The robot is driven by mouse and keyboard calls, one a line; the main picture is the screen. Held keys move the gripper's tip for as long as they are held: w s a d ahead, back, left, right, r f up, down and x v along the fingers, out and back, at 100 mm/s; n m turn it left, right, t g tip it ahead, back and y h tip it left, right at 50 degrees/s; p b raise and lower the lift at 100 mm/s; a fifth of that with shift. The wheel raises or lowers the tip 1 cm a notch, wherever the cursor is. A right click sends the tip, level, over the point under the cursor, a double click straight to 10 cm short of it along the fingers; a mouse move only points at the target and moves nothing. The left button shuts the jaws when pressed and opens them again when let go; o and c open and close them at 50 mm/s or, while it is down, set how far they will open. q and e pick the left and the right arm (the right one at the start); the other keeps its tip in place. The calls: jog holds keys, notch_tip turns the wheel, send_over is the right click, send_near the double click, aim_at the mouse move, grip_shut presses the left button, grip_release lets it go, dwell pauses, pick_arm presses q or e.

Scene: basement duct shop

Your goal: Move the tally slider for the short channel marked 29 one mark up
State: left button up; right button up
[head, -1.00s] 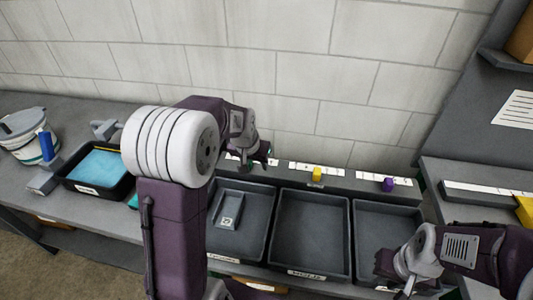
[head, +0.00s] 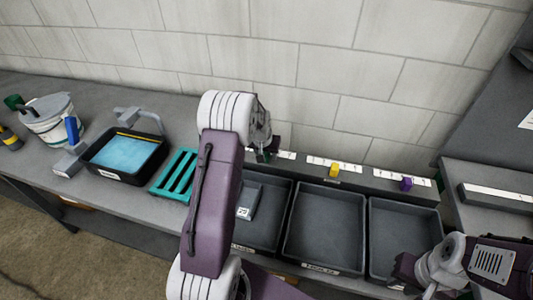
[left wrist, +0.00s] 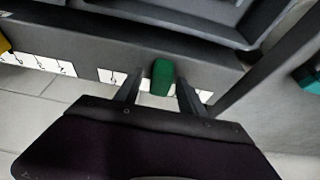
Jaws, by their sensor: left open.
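A rail with white marked scales runs behind the bins; the left scale shows in the left wrist view (left wrist: 112,76). A green slider (left wrist: 161,78) sits on this scale. My left gripper (left wrist: 157,84) is open, with one finger on each side of the green slider; I cannot tell whether they touch it. In the head view my left gripper (head: 266,152) is at the rail behind the left bin, mostly hidden by my arm. A short grey channel with a white label (head: 244,212) lies in the left bin; its number is too small to read. My right gripper (head: 405,270) hangs over the right bin's front.
A yellow slider (head: 334,170) and a purple slider (head: 406,183) sit on the other scales. The middle bin (head: 325,225) and right bin (head: 400,230) look empty. A teal rack (head: 176,177), a tray of blue material (head: 127,153) and a bucket (head: 48,119) stand left.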

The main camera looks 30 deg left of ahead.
pick_arm(q)
jog(key=shift+c, duration=0.4)
grip_shut()
dwell(1.1)
